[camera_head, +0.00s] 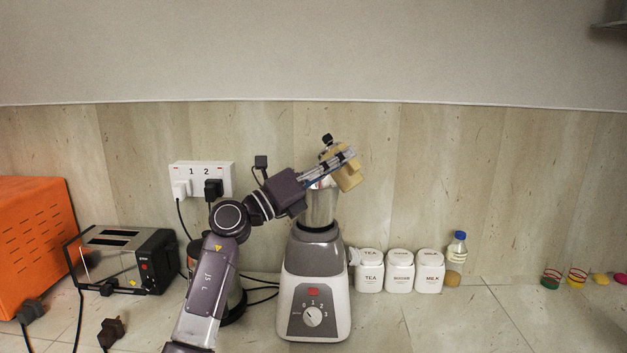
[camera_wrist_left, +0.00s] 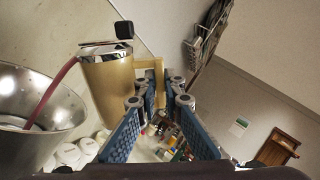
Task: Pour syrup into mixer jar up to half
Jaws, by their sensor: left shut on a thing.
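My left gripper (camera_head: 338,163) is above the mixer jar (camera_head: 320,207) and shut on the handle of the tan syrup jug (camera_head: 349,178). In the left wrist view the jug (camera_wrist_left: 109,88) shows a metal lid and black knob, with its handle between the blue-padded fingers of the gripper (camera_wrist_left: 157,98). The jug appears tilted toward the jar. A dark red stream runs from the jug's side down into the open jar (camera_wrist_left: 22,92). The jar stands on the grey and white mixer base (camera_head: 314,285). The syrup level inside cannot be told. My right gripper is out of view.
White canisters (camera_head: 400,271) and a blue-capped bottle (camera_head: 456,258) stand right of the mixer. A toaster (camera_head: 124,258) and an orange appliance (camera_head: 35,240) are at left. Wall sockets (camera_head: 202,178) with cables are behind my arm.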

